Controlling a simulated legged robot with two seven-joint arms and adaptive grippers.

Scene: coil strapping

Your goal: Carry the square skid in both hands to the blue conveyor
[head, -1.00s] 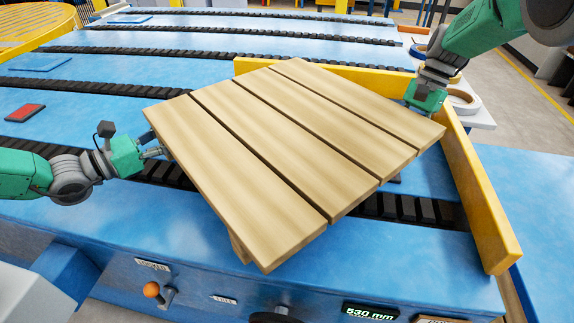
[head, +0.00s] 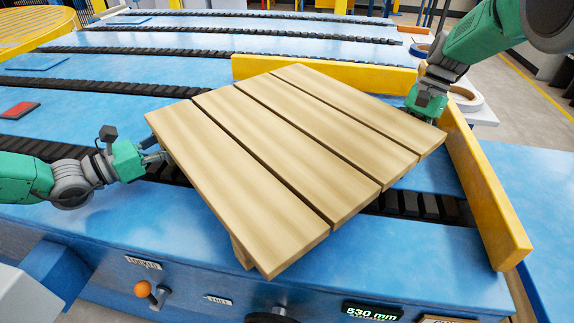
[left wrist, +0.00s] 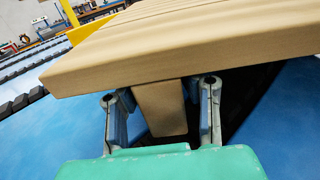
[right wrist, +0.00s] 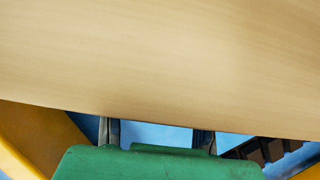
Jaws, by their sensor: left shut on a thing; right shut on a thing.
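The square wooden skid (head: 300,145) has several pale slats and sits turned at an angle over the blue conveyor (head: 110,220). My left gripper (head: 160,157) is at its left corner; in the left wrist view its fingers stand either side of a wooden block (left wrist: 160,108) under the deck. My right gripper (head: 425,112) is at the skid's right far edge. In the right wrist view the deck (right wrist: 160,60) hides the right fingertips. I cannot tell whether the skid's underside touches the conveyor.
Yellow guide rails stand behind the skid (head: 330,75) and along its right (head: 485,195). Black chain strips (head: 120,88) cross the conveyor. A red pad (head: 20,111) lies at left. An orange-knobbed lever (head: 143,289) and a 530 mm display (head: 370,311) are on the front panel.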

